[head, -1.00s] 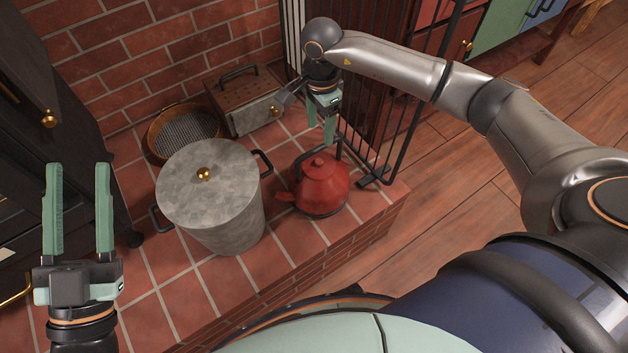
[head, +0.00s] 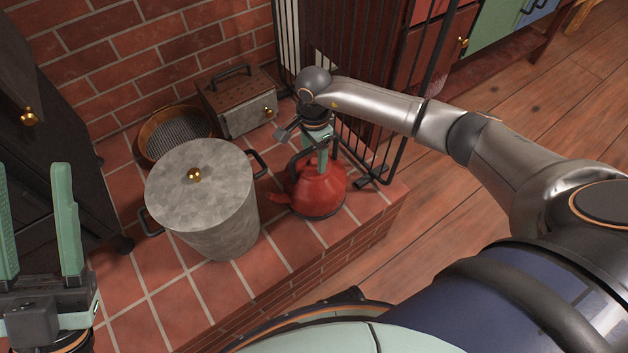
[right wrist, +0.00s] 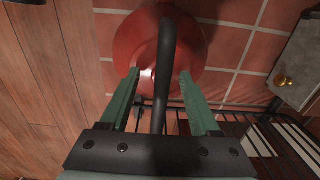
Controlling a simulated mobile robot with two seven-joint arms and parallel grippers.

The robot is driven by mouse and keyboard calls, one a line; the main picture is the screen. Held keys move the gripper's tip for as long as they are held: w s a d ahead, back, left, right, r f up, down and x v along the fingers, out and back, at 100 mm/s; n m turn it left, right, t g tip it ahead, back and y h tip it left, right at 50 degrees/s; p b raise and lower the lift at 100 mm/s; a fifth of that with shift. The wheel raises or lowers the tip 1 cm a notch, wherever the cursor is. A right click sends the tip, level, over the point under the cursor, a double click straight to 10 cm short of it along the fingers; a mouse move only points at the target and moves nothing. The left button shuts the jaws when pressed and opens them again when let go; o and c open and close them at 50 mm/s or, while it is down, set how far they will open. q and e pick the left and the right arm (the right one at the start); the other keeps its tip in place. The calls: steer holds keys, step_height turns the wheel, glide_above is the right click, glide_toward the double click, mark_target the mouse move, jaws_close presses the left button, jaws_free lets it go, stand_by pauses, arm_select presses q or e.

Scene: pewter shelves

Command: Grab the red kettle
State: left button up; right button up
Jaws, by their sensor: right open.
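The red kettle (head: 318,190) stands on the brick ledge, right of the big metal pot, with its spout toward the left. Its dark arched handle (right wrist: 164,75) runs between the two green fingers of my right gripper (right wrist: 160,88) in the right wrist view. That gripper is open, with one finger on each side of the handle and the fingertips over the kettle's top. In the head view my right gripper (head: 323,158) points down at the kettle, partly hidden by its wrist and the handle. My left gripper (head: 38,225) is open and empty at the left edge.
A grey lidded pot (head: 205,205) stands close left of the kettle. Behind are a round wooden sieve (head: 172,150) and a metal box (head: 240,108) with a brass knob. A black bar screen (head: 362,130) stands right behind the kettle. The tiles in front are clear.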

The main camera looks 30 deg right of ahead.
steer(key=shift+r, duration=0.1)
jaws_close()
stand_by(0.4)
stand_by(0.8)
steer(key=shift+w+r, duration=0.1)
